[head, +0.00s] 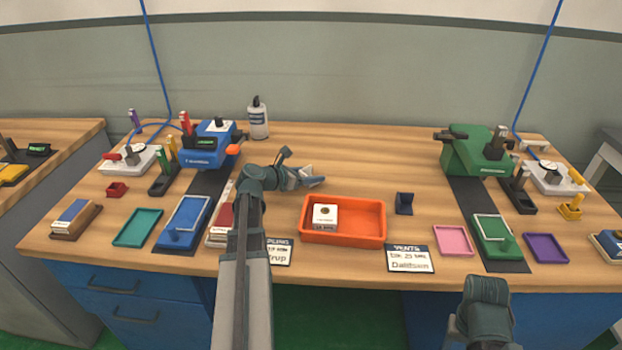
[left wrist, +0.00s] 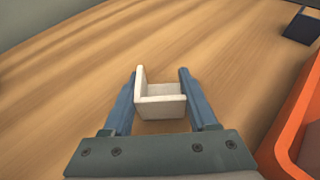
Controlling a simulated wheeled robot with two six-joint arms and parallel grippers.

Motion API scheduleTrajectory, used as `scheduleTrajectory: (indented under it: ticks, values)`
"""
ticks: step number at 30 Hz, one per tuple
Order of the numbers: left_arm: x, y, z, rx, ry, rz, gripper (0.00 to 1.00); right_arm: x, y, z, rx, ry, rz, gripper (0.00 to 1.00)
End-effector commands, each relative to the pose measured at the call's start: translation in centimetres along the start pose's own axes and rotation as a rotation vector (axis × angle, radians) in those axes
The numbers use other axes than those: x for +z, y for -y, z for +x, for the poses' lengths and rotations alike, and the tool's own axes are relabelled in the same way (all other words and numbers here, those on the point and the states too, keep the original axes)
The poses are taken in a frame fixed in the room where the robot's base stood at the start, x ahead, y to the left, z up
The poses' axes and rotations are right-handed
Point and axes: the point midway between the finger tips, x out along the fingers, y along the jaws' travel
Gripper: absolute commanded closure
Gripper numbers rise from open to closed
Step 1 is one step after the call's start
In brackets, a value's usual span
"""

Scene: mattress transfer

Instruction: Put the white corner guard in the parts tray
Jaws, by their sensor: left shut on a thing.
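The white corner guard (head: 306,171) is between the fingers of my left gripper (head: 314,180), partly covered by them in the head view. In the left wrist view the guard (left wrist: 161,108) shows as a small white angled piece, with one blue-grey finger on each side. My left gripper (left wrist: 158,74) is shut on it. An orange tray (head: 345,238), which looks like the parts tray, lies just in front and to the right of the gripper. It holds a white labelled block (head: 325,215). Part of my right arm shows at the lower right; its fingers are not visible.
A dark blue corner piece (head: 404,203) stands right of the orange tray. Label cards (head: 410,258) lie at the front edge. A blue machine (head: 208,147) is at the left and a green one (head: 476,152) at the right. The wood behind the tray is clear.

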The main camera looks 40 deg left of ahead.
Motion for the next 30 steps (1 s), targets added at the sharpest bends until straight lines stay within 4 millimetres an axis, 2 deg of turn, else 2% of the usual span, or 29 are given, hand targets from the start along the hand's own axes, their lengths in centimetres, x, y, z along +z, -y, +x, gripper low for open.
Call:
scheduleTrajectory:
  ticks: [7, 8, 12, 23, 26, 30]
  values:
    - [-0.4, 0.0, 0.2, 0.000, 0.000, 0.000, 0.94, 0.0, 0.0, 0.4, 0.000, 0.000, 0.000, 0.43]
    - [-0.2, 0.0, 0.1, 0.000, 0.000, 0.000, 0.36, 0.0, 0.0, 0.2, 0.000, 0.000, 0.000, 0.43]
    - [-0.2, 0.0, 0.1, 0.000, 0.000, 0.000, 0.11, 0.0, 0.0, 0.2, 0.000, 0.000, 0.000, 0.43]
    - [0.2, 0.0, -0.1, 0.000, 0.000, 0.000, 0.11, 0.0, 0.0, -0.3, 0.000, 0.000, 0.000, 0.43]
    - [0.3, 0.1, -1.5, 0.002, 0.000, -0.001, 0.11, 0.1, -0.1, -0.8, 0.000, 0.000, 0.000, 0.43]
    - [0.4, 0.1, -4.5, 0.003, 0.000, -0.003, 0.11, 0.1, -0.2, -2.1, 0.000, 0.000, 0.000, 0.43]
